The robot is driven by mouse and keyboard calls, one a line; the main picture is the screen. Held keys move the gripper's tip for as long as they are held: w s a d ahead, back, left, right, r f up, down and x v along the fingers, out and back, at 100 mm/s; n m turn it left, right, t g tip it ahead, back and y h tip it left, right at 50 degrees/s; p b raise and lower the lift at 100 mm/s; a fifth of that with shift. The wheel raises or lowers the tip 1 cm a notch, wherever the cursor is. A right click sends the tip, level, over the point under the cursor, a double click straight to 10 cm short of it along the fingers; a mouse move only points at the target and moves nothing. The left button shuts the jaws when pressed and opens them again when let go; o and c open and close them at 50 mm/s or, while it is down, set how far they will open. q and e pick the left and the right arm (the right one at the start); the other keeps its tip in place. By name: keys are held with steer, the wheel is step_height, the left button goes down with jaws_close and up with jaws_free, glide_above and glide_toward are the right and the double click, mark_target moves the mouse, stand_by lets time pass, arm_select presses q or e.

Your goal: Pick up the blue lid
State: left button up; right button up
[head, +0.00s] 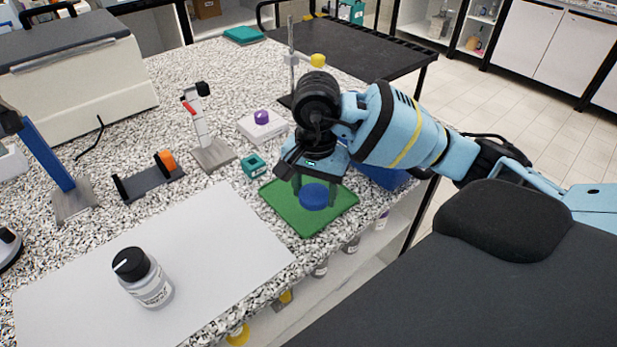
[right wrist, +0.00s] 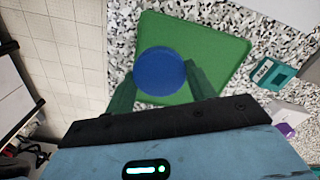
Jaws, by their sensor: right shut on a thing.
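The round blue lid (head: 314,196) is between the fingertips of my right gripper (head: 318,194), over the green mat (head: 283,208). In the right wrist view the blue lid (right wrist: 160,72) sits between the two fingers (right wrist: 163,85), which close on its sides. The green mat (right wrist: 220,52) lies behind it. I cannot tell for sure whether the lid touches the mat or hangs just above it. My left gripper is not in view.
A jar with a black cap (head: 145,280) stands on the pale grey sheet (head: 215,250) at the front left. A small teal box (head: 255,167) and a white box with a purple knob (head: 262,126) stand near the mat. A stand (head: 292,70) rises behind my right gripper.

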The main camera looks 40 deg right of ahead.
steer(key=s+a+r, duration=0.1)
steer(key=s+a, duration=0.3)
steer(key=s, duration=0.6)
steer(key=shift+b, duration=0.3)
stand_by(0.5)
steer(key=n, duration=0.2)
steer(key=w+a+f+n, duration=0.1)
steer(key=n, duration=0.1)
steer(key=w+n, duration=0.1)
steer(key=n, duration=0.1)
steer(key=shift+w+a+f, duration=0.2)
steer(key=shift+a+f, duration=0.1)
steer(key=shift+f, duration=0.05)
steer(key=n, duration=0.2)
steer(key=w+f+n, duration=0.1)
steer(key=a+n, duration=0.1)
steer(key=n, duration=0.1)
steer(key=shift+w+f+n, duration=0.25)
steer(key=shift+w+n, duration=0.05)
steer(key=shift+w, duration=0.1)
